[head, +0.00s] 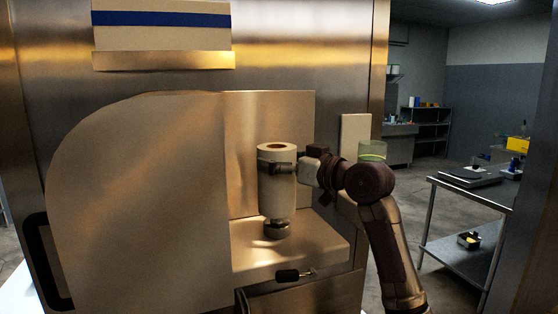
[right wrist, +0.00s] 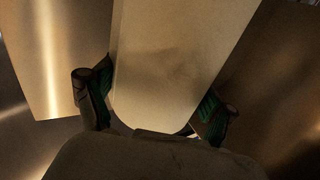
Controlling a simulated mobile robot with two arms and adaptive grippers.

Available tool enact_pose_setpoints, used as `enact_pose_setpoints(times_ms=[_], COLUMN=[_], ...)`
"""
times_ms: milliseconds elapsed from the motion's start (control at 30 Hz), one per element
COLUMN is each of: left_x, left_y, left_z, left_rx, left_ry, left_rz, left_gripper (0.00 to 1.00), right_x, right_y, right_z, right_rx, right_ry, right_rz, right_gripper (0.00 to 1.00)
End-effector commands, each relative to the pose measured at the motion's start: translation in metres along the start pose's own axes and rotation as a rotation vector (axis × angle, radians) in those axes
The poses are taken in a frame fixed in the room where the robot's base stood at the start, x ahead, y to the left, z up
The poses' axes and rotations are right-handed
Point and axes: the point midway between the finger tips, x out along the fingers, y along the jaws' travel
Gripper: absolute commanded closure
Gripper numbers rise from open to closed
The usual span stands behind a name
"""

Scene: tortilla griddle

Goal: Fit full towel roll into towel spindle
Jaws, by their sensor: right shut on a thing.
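The pale full towel roll (head: 276,190) is upright inside the open dispenser, its ringed top end with a core hole facing up. My right gripper (head: 284,168) comes in from the right and is shut on the roll near its top. In the right wrist view, the roll (right wrist: 175,65) fills the space between the two fingers of my right gripper (right wrist: 153,106). Directly under the roll is a short metal post or collar of the towel spindle (head: 277,230) on the dispenser's shelf. Whether the spindle reaches into the core is hidden. My left gripper is not in view.
The large rounded dispenser cover (head: 140,205) stands open at left. The dispenser shelf (head: 310,250) has a dark latch (head: 288,275) at its front. A steel table (head: 470,195) stands at far right, with free floor before it. A towel box (head: 160,35) hangs above.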

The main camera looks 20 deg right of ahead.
Motion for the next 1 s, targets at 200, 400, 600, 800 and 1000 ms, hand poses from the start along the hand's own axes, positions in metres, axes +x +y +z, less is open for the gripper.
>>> enact_pose_setpoints(times_ms=[200, 400, 600, 800, 1000], left_x=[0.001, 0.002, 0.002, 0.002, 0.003], left_y=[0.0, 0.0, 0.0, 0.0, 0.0], left_z=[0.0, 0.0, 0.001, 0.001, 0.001], left_rx=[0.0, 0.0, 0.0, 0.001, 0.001], left_ry=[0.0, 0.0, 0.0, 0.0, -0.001], left_rz=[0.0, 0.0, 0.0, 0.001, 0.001], left_gripper=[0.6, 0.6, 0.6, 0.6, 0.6], right_x=[0.0, 0.0, 0.0, 0.0, 0.0], right_y=[0.0, 0.0, 0.0, 0.0, 0.0], right_z=[0.002, 0.005, 0.005, 0.006, 0.009], right_rx=[-0.001, -0.001, -0.001, -0.001, -0.001], right_ry=[0.002, 0.003, 0.003, 0.002, 0.002], right_rz=[0.001, 0.0, 0.0, 0.0, 0.0], right_gripper=[0.72, 0.72, 0.72, 0.72, 0.72])
